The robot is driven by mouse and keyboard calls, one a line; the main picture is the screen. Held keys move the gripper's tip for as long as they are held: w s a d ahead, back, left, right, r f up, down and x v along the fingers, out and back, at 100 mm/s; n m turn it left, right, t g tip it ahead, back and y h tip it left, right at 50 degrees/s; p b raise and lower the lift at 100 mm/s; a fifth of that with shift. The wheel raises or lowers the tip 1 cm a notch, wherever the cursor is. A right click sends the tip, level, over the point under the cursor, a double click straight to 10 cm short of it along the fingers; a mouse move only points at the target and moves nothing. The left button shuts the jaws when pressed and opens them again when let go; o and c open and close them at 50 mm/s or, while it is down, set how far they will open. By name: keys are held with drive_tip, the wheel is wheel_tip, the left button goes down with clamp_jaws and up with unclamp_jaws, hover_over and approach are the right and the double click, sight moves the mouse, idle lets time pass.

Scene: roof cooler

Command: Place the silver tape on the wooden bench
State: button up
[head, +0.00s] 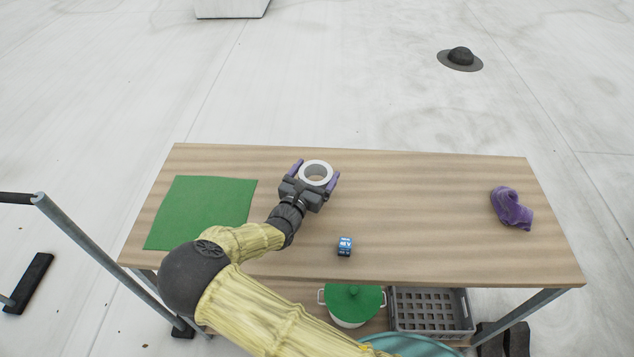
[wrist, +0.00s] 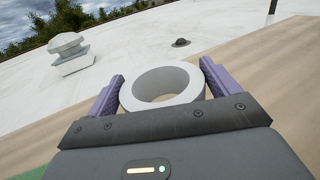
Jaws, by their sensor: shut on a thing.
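The silver tape (head: 316,173) is a pale grey ring held between the purple fingers of my gripper (head: 315,174). It also shows in the wrist view (wrist: 162,88), with one finger against each side. My gripper (wrist: 162,92) is shut on the tape. The wooden bench (head: 420,190) has a striped light-brown top, and the tape is over its middle-left part near the back. Whether the tape touches the bench top cannot be told.
Below are a green-lidded pot (head: 352,304) and a grey crate (head: 431,311).

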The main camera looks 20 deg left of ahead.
sight(321, 174)
drive_tip(key=shift+w+d+f, duration=0.1)
drive_tip(key=shift+w+f, duration=0.05)
drive_tip(key=shift+f, duration=1.75)
drive_tip(key=shift+f, duration=0.15)
drive_tip(key=o, duration=0.9)
drive_tip(key=s, duration=0.4)
drive_tip(key=s+a, duration=0.1)
drive_tip(key=s, duration=0.3)
drive_tip(key=s+a+b, duration=0.1)
drive_tip(key=s, duration=0.3)
